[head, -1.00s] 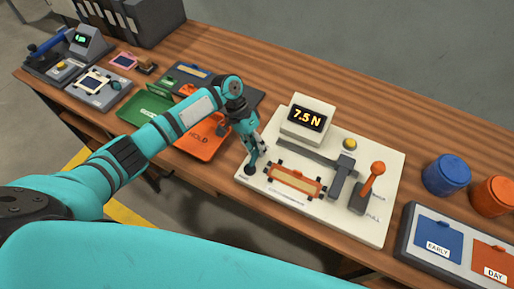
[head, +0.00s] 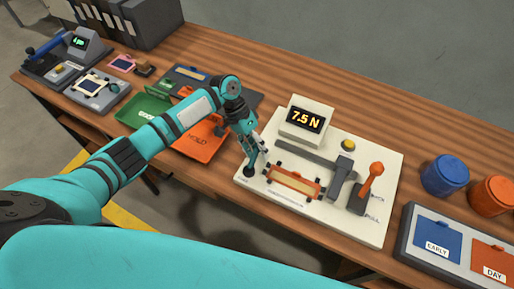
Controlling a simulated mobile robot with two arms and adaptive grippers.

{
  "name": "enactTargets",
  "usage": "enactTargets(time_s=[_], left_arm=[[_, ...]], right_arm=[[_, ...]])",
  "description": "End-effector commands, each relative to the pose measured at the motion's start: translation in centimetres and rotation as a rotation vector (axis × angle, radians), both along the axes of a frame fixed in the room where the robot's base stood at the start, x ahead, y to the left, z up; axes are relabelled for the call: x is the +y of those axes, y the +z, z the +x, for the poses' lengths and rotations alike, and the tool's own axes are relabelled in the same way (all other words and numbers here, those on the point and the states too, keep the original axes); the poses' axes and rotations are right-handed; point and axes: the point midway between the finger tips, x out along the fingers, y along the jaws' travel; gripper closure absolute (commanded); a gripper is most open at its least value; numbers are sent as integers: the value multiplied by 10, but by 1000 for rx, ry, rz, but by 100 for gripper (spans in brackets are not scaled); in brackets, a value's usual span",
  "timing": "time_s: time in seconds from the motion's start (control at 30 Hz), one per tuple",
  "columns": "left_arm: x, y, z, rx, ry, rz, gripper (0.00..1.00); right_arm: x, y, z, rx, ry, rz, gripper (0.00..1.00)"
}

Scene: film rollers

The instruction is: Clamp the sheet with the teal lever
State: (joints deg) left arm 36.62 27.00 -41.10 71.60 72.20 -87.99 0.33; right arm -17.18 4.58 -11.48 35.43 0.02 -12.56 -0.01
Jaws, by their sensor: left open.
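The cream tester board (head: 375,222) lies on the bench with a display reading 7.5 N (head: 304,119). On it, a pale tan sheet (head: 292,183) sits in an orange frame with dark end knobs. My left gripper (head: 251,160) is open at the board's left edge, just left of the frame. A dark round knob (head: 249,172) shows right below its fingers. The teal lever cannot be told apart from my teal gripper there, and contact cannot be judged. My right gripper is not in view.
An orange-knobbed lever (head: 372,180) and a grey post (head: 342,172) stand on the board's right part. Blue (head: 446,175) and orange (head: 492,195) canisters and an EARLY/DAY tray (head: 408,242) are at right. An orange HOLD tray (head: 187,150) lies under my forearm.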

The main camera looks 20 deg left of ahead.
Motion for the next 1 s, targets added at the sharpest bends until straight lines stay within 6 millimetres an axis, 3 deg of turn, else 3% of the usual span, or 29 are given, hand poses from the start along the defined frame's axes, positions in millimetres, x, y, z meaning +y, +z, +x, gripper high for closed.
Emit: enactTargets(time_s=[0.6,1.0], left_arm=[[50,93,23,-3,2,0,51],[56,103,25,-2,2,-1,51]], right_arm=[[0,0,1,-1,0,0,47],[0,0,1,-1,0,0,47]])
